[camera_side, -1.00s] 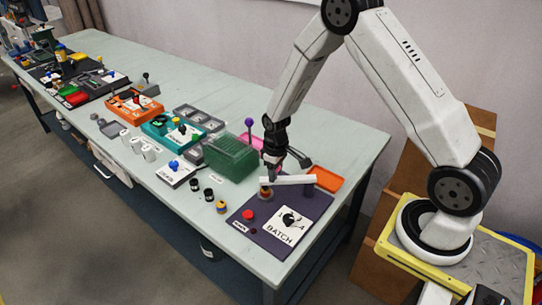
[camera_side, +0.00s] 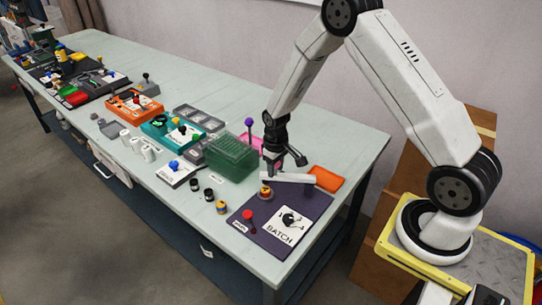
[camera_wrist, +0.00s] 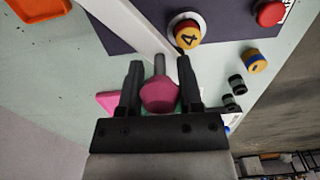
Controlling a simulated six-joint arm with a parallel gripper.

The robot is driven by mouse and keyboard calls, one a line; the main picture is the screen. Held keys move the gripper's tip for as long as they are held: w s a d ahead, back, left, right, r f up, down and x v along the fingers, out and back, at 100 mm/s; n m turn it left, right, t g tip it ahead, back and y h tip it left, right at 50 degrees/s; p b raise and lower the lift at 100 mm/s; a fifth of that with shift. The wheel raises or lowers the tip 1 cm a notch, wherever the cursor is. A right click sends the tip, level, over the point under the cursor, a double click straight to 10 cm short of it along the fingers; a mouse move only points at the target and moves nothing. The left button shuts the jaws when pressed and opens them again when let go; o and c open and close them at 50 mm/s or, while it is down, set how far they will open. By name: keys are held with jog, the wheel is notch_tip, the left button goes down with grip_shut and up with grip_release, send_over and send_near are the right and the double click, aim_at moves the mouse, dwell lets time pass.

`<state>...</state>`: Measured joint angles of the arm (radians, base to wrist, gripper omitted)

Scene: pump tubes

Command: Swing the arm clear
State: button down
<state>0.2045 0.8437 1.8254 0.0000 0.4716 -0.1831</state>
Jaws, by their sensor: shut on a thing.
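My gripper (camera_wrist: 159,85) has its two black fingers on either side of a pink knob (camera_wrist: 160,95) with a grey stem. It is shut on the knob. In the side view, my gripper (camera_side: 274,165) is low over the table, beside the far end of the purple BATCH mat (camera_side: 262,212). A pale bar (camera_side: 290,178) lies across the mat's far end, close to my gripper. It also shows in the wrist view (camera_wrist: 135,25), running diagonally past the fingers.
An orange tray (camera_side: 326,179) is to the right and a green rack (camera_side: 230,158) to the left. A red button (camera_side: 248,215) and a dial card (camera_side: 289,226) are on the mat. Open air is above.

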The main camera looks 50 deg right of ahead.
jog(key=d+m, duration=1)
jog(key=m, duration=0.2)
jog(key=shift+w+d, duration=0.15)
jog(key=shift+d, duration=0.15)
dwell(0.3)
jog(key=shift+c, duration=1.5)
grip_release()
notch_tip(320, 180, up, 8)
jog(key=shift+f, duration=0.1)
